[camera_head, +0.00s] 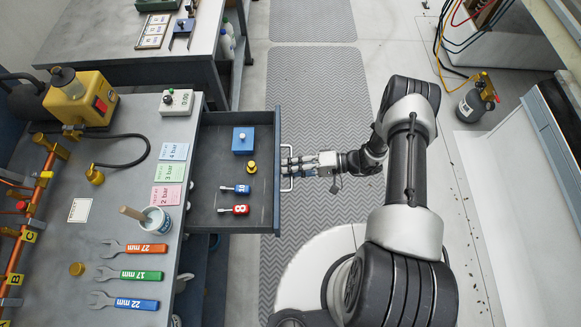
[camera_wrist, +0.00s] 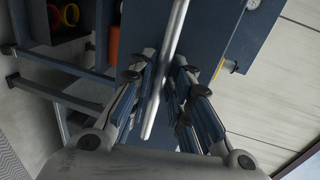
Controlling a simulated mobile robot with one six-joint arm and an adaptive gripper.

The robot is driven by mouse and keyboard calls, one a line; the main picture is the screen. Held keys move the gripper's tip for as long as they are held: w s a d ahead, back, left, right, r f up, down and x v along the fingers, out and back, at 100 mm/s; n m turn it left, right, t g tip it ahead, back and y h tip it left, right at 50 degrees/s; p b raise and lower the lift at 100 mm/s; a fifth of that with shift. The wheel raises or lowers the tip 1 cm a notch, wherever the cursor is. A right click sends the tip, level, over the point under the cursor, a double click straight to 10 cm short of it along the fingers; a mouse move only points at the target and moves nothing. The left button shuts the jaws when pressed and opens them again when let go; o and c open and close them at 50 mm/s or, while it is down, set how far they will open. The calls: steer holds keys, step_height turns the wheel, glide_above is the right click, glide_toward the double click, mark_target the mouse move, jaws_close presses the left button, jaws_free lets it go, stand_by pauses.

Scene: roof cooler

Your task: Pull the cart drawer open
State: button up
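The cart drawer (camera_head: 262,215) stands well out from the right side of the grey-topped cart (camera_head: 120,215) in the head view. Its inside and contents show from above. The pale bar handle (camera_head: 286,186) sits on its outer front. My gripper (camera_head: 290,165) is at the middle of this handle, reaching in from the right. In the wrist view the handle bar (camera_wrist: 176,40) runs between the fingers of my gripper (camera_wrist: 163,75), which close in on both sides of it. The exact contact is partly hidden.
The drawer holds a blue box (camera_head: 243,140), a yellow knob (camera_head: 251,167), and blue (camera_head: 236,189) and red (camera_head: 235,210) tools. Wrenches (camera_head: 130,275) and a cup (camera_head: 156,220) are on the cart. A gas bottle (camera_head: 475,102) stands at the right. Floor matting right of the drawer is clear.

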steer(key=shift+d, duration=0.1)
steer(key=v, duration=1.2)
steer(key=shift+w, duration=0.1)
step_height(320, 180, up, 26)
steer(key=s+a+n+g+h, duration=0.15)
steer(key=g+h, duration=0.25)
steer(key=h, duration=0.4)
steer(key=s+r+t+h, duration=0.7)
steer(key=s+r, duration=0.8)
steer(key=shift+s+a+m+h, duration=0.15)
steer(key=shift+s+m+h, duration=0.15)
steer(key=shift+s+m, duration=0.05)
